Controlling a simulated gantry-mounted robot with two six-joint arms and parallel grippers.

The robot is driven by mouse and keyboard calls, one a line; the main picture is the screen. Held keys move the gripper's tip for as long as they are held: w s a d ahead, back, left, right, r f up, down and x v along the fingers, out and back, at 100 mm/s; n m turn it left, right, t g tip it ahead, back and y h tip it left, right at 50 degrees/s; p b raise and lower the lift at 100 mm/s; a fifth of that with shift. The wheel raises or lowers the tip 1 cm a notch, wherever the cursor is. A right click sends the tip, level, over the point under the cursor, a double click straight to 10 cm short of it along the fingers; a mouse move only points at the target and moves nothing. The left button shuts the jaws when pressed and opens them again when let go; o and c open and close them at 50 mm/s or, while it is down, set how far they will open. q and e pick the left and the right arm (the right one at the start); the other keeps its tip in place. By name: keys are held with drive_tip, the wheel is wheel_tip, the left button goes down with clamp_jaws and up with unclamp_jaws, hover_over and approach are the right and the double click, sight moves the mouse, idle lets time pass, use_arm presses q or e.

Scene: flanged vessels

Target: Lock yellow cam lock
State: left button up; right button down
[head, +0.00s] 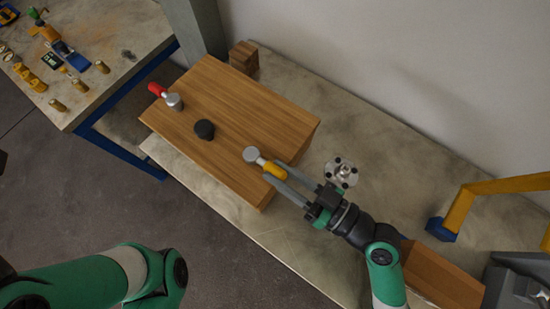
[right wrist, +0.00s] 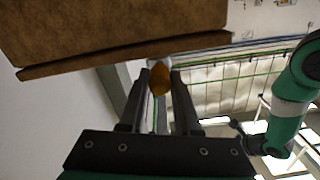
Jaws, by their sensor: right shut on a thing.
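The yellow cam lock has a grey round head (head: 251,154) on the right front part of the wooden box top, and its yellow handle (head: 275,171) points to the lower right, over the box edge. My right gripper (head: 274,172) is shut on the yellow handle. In the right wrist view the yellow handle (right wrist: 160,80) sits between the two fingertips, with the wooden box above it. My left arm shows at the lower left of the head view, but its gripper is out of view.
The wooden box (head: 245,110) also carries a red-handled cam lock (head: 173,100) and a black knob (head: 204,129). A flanged metal part (head: 341,172) stands right of the box. A yellow frame (head: 480,195) is at the far right. A bench with small parts (head: 75,75) is upper left.

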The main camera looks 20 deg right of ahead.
use_arm(q)
drive_tip(key=shift+s+a+f+y, duration=0.1)
drive_tip(key=shift+s+a+y, duration=0.05)
drive_tip(key=shift+y, duration=0.15)
use_arm(e)
drive_tip(key=c, duration=0.6)
unclamp_jaws()
drive_tip(key=shift+w, duration=0.1)
